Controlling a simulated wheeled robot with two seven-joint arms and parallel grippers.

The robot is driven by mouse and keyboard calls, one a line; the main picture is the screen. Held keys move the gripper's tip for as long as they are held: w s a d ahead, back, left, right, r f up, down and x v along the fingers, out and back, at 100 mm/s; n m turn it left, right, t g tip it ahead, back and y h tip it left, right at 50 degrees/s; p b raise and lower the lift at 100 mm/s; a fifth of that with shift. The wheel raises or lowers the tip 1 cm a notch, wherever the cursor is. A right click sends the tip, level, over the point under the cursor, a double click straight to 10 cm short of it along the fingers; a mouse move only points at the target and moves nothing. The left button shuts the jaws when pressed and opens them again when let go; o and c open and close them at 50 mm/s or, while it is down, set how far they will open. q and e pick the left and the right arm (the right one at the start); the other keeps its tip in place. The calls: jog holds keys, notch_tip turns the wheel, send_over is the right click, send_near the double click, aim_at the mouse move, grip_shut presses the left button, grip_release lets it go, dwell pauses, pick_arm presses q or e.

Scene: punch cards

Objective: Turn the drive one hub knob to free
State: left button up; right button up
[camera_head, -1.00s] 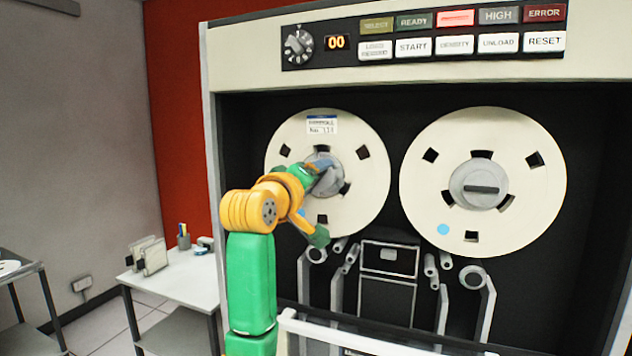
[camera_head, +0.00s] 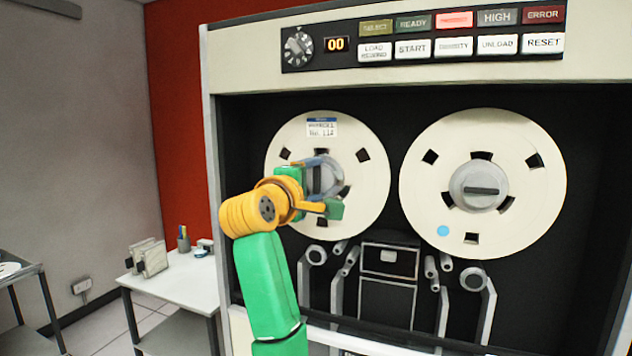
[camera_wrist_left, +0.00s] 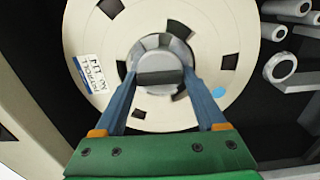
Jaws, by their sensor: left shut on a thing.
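The left tape reel (camera_head: 285,190) is cream, with a label near its top, on the tape drive's dark face. At its centre is the grey hub with the hub knob (camera_head: 325,178), partly hidden by my gripper in the head view. My left gripper (camera_head: 318,174) is shut on the knob, its blue fingers at the two ends of the bar. In the left wrist view the bar of the knob (camera_wrist_left: 160,78) lies level between the fingertips (camera_wrist_left: 160,75). In the head view it looks near upright. My right gripper is out of view.
The right reel (camera_head: 420,190) has a hub knob (camera_head: 484,191) lying level. A panel of lit buttons and a dial (camera_head: 298,46) sits above. Rollers (camera_head: 316,255) and guides lie below the reels. A white side table (camera_head: 185,280) stands at left.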

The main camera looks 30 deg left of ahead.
pick_arm(q)
jog(key=shift+f, duration=0.25)
jog(key=o, duration=1.1)
jog(key=shift+o, duration=0.9)
jog(key=shift+s+r, duration=0.1)
jog(key=shift+s, duration=0.1)
jog(key=b+v, duration=0.3)
jog(key=shift+a+f, duration=0.15)
jog(key=shift+f, duration=0.15)
jog(key=b, duration=0.2)
send_near(313, 184)
jog(key=w, duration=0.1)
jog(key=shift+w+a+r, duration=0.25)
jog(key=shift+w+r, duration=0.1)
